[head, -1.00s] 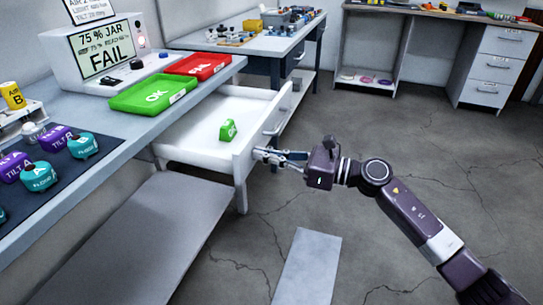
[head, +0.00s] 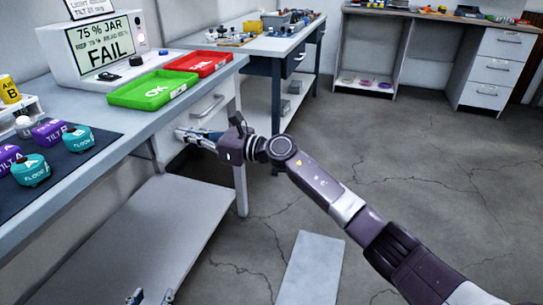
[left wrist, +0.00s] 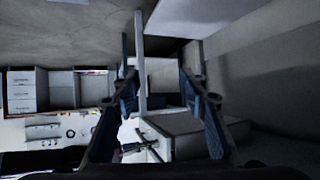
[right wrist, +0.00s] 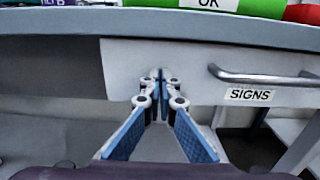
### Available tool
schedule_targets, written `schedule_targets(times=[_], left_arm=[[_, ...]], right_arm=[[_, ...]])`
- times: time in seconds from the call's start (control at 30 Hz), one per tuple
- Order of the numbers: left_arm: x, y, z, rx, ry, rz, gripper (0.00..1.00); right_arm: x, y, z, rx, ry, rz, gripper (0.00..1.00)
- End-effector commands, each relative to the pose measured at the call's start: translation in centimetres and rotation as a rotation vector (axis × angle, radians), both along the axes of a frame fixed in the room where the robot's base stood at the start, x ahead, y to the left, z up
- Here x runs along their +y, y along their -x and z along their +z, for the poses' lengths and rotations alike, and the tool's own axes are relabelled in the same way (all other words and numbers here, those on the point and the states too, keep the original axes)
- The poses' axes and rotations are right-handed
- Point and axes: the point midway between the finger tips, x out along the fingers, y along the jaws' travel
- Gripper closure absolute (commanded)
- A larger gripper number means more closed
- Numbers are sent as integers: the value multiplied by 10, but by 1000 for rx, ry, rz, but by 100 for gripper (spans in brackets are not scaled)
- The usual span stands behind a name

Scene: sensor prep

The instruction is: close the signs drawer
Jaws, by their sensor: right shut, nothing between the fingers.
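The signs drawer (head: 207,112) is a white drawer under the bench top. Its front now sits close under the bench edge, and its inside is hidden. In the right wrist view its white front (right wrist: 190,68) carries a metal handle (right wrist: 262,77) and a label reading SIGNS. My right gripper (head: 183,133) is shut and empty, its fingertips against or very near the drawer front, left of the handle. It also shows in the right wrist view (right wrist: 158,78). My left gripper (head: 150,297) is at the bottom of the head view; its fingers are apart and empty in the left wrist view (left wrist: 158,75).
On the bench (head: 75,165) stand a green OK tray (head: 150,90), a red tray (head: 200,64), a FAIL display (head: 104,48) and teal and purple sensors on a dark mat. A grey lower shelf (head: 150,235) lies below. The floor to the right is open.

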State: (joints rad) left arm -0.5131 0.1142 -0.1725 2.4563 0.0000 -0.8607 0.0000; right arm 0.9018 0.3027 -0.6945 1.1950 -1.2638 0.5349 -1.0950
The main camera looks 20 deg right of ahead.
Motion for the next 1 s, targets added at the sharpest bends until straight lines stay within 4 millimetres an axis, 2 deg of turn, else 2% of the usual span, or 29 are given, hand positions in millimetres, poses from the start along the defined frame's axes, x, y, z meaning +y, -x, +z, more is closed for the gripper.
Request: schedule_targets(times=[0.1,0.3,0.73,0.87,1.0], left_arm=[[-5,-10,14,-74,18,-5,60],[-8,-16,26,-131,31,-9,60],[-8,-17,28,-137,33,-9,60],[-8,-18,29,-148,35,-9,60],[-13,-26,47,-231,55,-15,60]], right_arm=[[6,-4,0,-1,0,0,100],[10,-7,0,-1,1,0,100],[11,-8,3,-4,-4,-1,100],[7,-7,3,-4,-3,-2,100],[-6,-5,0,-3,-1,0,100]])
